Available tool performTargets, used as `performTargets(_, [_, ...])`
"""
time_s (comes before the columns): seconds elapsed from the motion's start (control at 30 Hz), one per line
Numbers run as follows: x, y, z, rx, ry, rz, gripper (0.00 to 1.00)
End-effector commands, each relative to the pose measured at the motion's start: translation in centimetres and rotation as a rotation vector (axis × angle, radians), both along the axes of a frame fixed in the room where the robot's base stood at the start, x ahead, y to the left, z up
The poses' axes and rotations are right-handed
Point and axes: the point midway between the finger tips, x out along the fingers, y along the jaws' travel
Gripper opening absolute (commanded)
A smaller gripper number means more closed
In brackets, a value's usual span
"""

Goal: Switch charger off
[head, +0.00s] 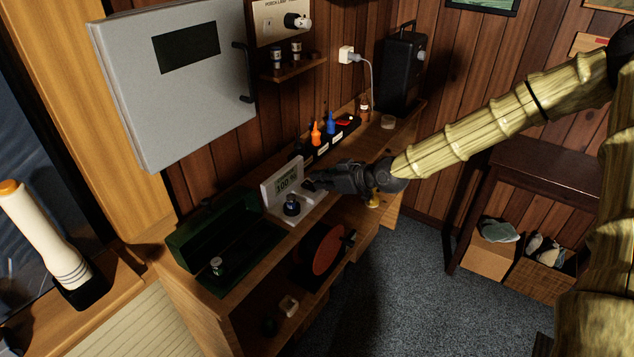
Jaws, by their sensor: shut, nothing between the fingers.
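A white device (267,193) that looks like the charger stands on the wooden bench. Its upright panel has a small screen that seems to read 100 %. A dark round knob or cell (291,206) sits on its low white base. My gripper (309,185) is shut and empty, just right of the panel and above the base. I cannot tell whether it touches the device. The gripper may hide part of the base, and no switch on this device shows clearly.
A black strip (312,150) with orange and blue bottle-like items and a red part lies behind. An open green box (228,238) is at left. A grey cabinet (172,95), small shelf (292,69) and white plug (346,55) are on the wall. Carpet (400,275) is clear at right.

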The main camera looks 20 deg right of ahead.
Motion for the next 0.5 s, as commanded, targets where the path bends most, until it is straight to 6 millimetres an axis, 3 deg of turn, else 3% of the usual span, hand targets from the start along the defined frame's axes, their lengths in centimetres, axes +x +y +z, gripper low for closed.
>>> performTargets(0.03, [-0.1,-0.1,-0.8,0.015,-0.015,-0.002,0.00])
performTargets(0.5, [-0.1,-0.1,0.5,0.010,-0.015,0.000,0.00])
